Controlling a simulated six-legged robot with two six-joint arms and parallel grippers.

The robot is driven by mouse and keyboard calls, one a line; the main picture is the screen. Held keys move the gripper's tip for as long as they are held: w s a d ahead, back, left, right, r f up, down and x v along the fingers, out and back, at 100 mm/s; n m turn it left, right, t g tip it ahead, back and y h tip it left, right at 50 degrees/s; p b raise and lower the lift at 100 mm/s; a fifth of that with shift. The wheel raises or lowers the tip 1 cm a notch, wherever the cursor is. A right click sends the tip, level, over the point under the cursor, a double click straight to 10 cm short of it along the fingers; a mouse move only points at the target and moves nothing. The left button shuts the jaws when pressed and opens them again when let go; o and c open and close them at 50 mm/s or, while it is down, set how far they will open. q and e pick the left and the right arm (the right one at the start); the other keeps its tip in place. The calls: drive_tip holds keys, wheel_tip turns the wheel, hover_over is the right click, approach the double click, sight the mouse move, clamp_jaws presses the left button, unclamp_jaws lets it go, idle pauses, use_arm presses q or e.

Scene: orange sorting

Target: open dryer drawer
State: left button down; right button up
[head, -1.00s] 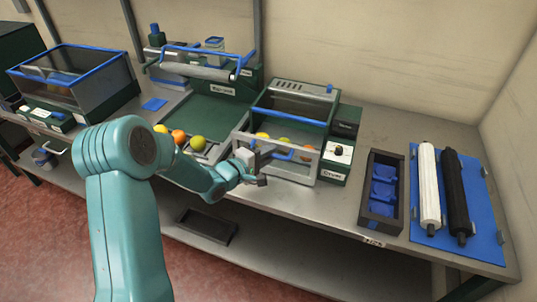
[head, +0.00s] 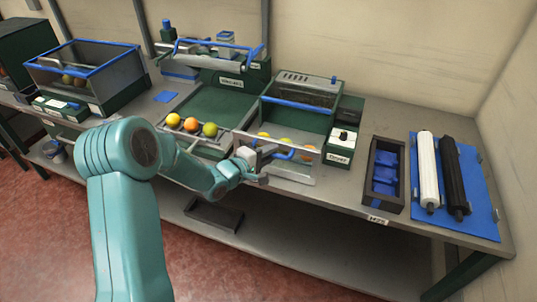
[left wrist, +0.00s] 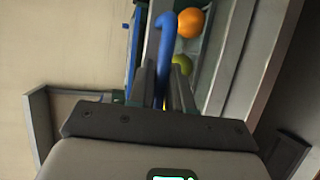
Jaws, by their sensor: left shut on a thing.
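The dryer (head: 312,117) is a dark green box with a blue top rail at the back of the table. Its drawer (head: 298,174) has a clear front and stands partly out toward me, with yellow and orange fruit (head: 285,141) inside. My left gripper (head: 262,160) is shut on the blue drawer handle (head: 288,155), at its left part. In the left wrist view the handle (left wrist: 164,35) runs between the fingers (left wrist: 163,88), with an orange (left wrist: 190,22) and a yellow-green fruit (left wrist: 182,64) beside it. The fingers hide part of the handle. My right gripper is not in view.
A tray (head: 167,134) with several fruits is left of the drawer. A dark box (head: 383,200) with blue compartments and a blue mat (head: 484,205) with a white and a black roller lie right. A lower shelf (head: 300,245) runs beneath the table.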

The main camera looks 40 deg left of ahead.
use_arm(q)
drive_tip(key=shift+a, duration=0.1)
drive_tip(key=c, duration=1.1)
unclamp_jaws()
drive_tip(key=b+v, duration=0.1)
drive_tip(key=v, duration=1.5)
drive_tip(key=shift+s, duration=0.1)
